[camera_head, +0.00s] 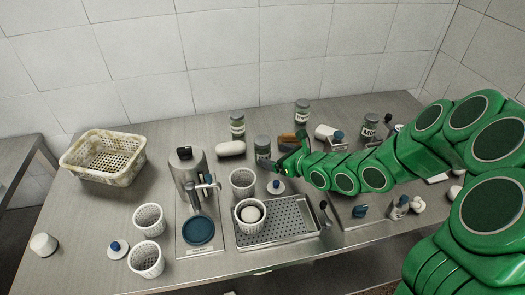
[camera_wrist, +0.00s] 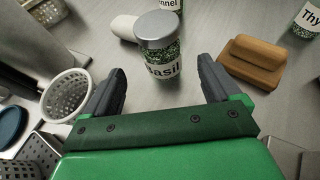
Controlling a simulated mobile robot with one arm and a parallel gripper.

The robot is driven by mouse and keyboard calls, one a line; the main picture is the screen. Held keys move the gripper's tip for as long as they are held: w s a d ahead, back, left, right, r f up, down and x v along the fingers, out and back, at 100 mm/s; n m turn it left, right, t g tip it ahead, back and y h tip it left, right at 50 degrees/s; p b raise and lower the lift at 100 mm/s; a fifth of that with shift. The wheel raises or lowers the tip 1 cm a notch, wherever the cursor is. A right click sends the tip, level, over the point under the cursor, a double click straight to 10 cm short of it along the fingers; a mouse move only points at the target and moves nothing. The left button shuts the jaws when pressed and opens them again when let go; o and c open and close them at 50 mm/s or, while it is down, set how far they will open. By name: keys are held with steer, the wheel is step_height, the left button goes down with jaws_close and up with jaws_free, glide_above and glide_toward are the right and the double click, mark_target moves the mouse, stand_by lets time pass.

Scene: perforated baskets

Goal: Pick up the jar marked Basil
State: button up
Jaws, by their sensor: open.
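The Basil jar (camera_wrist: 161,48) has a grey lid, green flecked contents and a white label reading "Basil". It stands upright on the metal counter, and it also shows in the head view (camera_head: 262,145), just left of my gripper (camera_head: 273,161). In the wrist view my gripper (camera_wrist: 163,82) is open and empty. Its two dark fingers lie left and right of the jar's lower part in the picture, with a gap on both sides. The jar's lower part is partly hidden in the head view.
A brown wooden block (camera_wrist: 252,62) lies close to the right finger. A white rounded object (camera_wrist: 125,27) lies behind the jar at left. A perforated cup (camera_wrist: 70,95) stands left of the left finger. A "Thy" jar (camera_wrist: 309,18) and a jar ending "nnel" (camera_wrist: 172,4) stand farther off.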

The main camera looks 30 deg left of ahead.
mark_target(262, 150)
steer(key=shift+x, duration=3.75)
steer(key=shift+w+d+f, duration=0.1)
steer(key=shift+w, duration=0.1)
steer(key=c, duration=1.2)
